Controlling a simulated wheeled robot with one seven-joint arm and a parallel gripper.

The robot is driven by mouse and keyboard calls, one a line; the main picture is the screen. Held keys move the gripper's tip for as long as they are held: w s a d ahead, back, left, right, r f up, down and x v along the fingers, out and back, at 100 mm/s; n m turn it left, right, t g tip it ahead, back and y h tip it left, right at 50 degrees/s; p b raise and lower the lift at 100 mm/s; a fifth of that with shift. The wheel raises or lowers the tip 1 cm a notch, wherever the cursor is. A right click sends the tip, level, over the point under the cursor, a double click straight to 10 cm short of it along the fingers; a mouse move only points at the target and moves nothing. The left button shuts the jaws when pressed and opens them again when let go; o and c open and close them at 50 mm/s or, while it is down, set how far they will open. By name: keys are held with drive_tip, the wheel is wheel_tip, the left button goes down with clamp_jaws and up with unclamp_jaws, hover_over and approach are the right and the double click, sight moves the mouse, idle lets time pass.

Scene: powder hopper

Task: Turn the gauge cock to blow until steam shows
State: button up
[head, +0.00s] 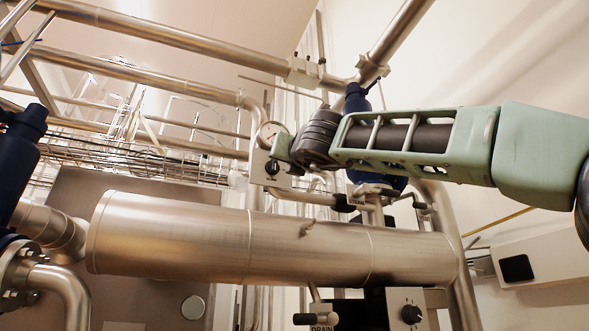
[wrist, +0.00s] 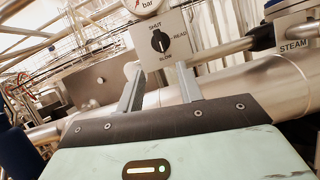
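The gauge cock is a black knob (wrist: 160,41) on a pale plate (wrist: 181,51) marked SHUT at the top, READ at the right and BLOW at the bottom. In the wrist view its grip lies roughly along the SHUT–BLOW line; I cannot tell which end points. The cock (head: 272,167) and the round gauge (head: 268,133) above it also show in the head view. My gripper (wrist: 158,82) is open, its two fingers apart and empty, just below and in front of the knob. In the head view my gripper (head: 284,148) is beside the plate. I see no steam.
A large metal cylinder (head: 200,240) lies below the cock. A thin pipe (head: 305,197) runs right from the plate to a blue valve body. The DRAIN handle (head: 316,319) and another black knob (head: 411,314) are lower down. A STEAM label (wrist: 292,44) is at the right.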

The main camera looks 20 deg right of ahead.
drive_tip(key=b+v, duration=0.1)
drive_tip(key=v, duration=0.3)
drive_tip(key=shift+s+f, duration=0.1)
idle(0.7)
